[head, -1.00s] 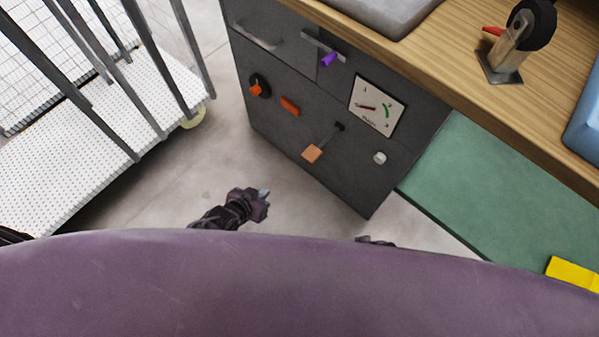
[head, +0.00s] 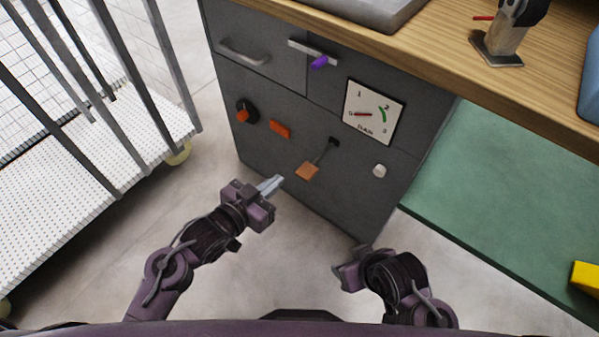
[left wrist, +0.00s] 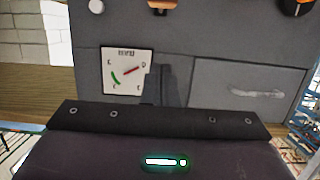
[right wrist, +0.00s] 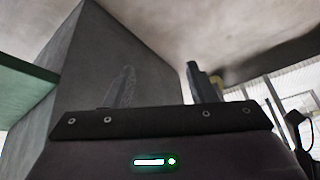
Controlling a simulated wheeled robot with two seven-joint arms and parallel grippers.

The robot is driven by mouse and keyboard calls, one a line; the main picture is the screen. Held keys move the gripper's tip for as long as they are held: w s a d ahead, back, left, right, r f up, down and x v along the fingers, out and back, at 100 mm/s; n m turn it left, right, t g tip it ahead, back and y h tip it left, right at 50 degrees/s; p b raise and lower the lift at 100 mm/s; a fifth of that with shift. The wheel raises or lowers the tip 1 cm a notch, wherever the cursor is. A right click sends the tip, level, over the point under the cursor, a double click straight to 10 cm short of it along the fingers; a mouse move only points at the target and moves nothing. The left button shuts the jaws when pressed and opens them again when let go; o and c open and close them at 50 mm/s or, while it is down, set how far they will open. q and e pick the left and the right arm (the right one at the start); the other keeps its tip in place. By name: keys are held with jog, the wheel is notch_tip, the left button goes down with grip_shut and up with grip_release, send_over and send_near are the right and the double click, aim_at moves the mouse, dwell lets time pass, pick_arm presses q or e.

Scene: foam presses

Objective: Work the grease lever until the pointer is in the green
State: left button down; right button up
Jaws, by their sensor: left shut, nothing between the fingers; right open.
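The grease lever is a dark rod with an orange paddle (head: 307,171), hanging below a slot on the grey cabinet front. The paddle's edge also shows at the top of the left wrist view (left wrist: 162,5). The white gauge (head: 373,112) is above and right of the lever. Its red pointer lies to the left near the 0, away from the green arc. The gauge appears upside down in the left wrist view (left wrist: 127,72). My left gripper (head: 272,185) is shut and empty, left of and apart from the paddle. My right gripper (head: 346,273) is open and empty, low beside the cabinet's corner.
The front also carries an orange knob (head: 243,116), an orange bar (head: 280,129), a purple handle (head: 320,62), a drawer handle (head: 243,52) and a white knob (head: 379,171). A barred white cart (head: 60,170) stands left. A green surface (head: 500,190) lies right. Floor before the cabinet is clear.

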pick_arm(q)
jog(key=b, duration=0.3)
send_over(300, 173)
jog(key=s, duration=0.1)
notch_tip(300, 173, down, 3)
notch_tip(300, 173, down, 3)
jog(key=shift+s+f+b, duration=0.1)
jog(key=shift+f+b, duration=0.1)
jog(key=shift+b, duration=0.4)
pick_arm(e)
jog(key=w+a+r+t+y, duration=0.2)
jog(key=w+r+t, duration=0.3)
jog(key=w+r, duration=0.1)
jog(key=w+a+r+t+y, duration=0.2)
jog(key=w+r+t, duration=0.3)
jog(key=r, duration=0.4)
jog(key=shift+w+a, duration=0.3)
jog(key=shift+w, duration=0.1)
pick_arm(q)
jog(key=shift+f, duration=0.25)
pick_arm(e)
jog(key=shift+r, duration=0.2)
